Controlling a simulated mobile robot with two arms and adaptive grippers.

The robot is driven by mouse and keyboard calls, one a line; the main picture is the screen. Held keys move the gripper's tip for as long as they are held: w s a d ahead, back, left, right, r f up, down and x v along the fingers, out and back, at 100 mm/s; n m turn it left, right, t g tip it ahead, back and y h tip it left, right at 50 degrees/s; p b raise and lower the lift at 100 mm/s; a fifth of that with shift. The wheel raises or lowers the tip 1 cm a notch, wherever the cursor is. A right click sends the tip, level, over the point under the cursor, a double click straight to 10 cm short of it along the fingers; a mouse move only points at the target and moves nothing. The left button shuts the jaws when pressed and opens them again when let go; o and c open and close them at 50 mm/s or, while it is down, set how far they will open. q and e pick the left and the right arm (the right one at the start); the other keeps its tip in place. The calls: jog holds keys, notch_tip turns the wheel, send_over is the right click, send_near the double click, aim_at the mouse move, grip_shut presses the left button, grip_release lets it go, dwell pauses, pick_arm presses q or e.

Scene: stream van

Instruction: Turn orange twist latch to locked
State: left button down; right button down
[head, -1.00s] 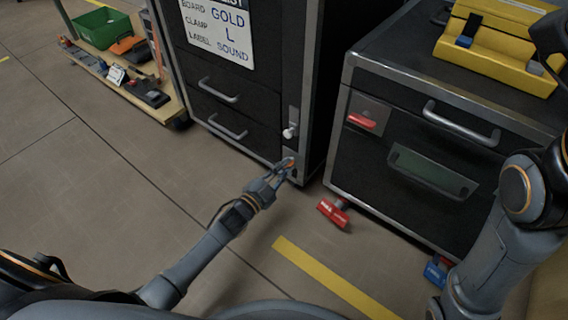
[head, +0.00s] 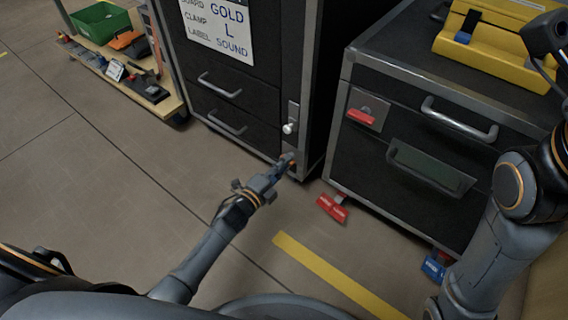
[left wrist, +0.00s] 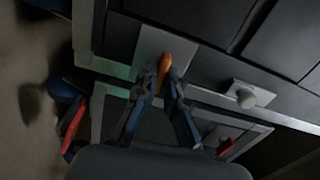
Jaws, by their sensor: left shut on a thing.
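The orange twist latch (left wrist: 165,66) sits on a grey plate low on the front edge of the dark left cabinet. In the head view the latch (head: 291,164) is mostly hidden by my left gripper (head: 284,163). In the left wrist view the left gripper (left wrist: 163,88) has its two fingers on either side of the orange handle, shut on it. The handle looks slightly tilted in that view. My right arm is at the right edge of the head view; its gripper cannot be made out.
A white knob latch (head: 289,128) is just above the orange one. The right case (head: 420,130) has a red latch (head: 360,116). A red piece (head: 332,207) and a blue piece (head: 434,268) are low by the right case. Open floor lies left.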

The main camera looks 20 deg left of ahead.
pick_arm(q)
jog(key=shift+w+d+r+m, duration=0.1)
jog(key=shift+d+r+m, duration=0.1)
jog(key=shift+d+m, duration=0.15)
dwell(0.3)
jog(key=c, duration=1.6)
grip_release()
jog(key=shift+o, duration=0.9)
jog(key=shift+a+f, duration=0.15)
jog(key=v, duration=1.2)
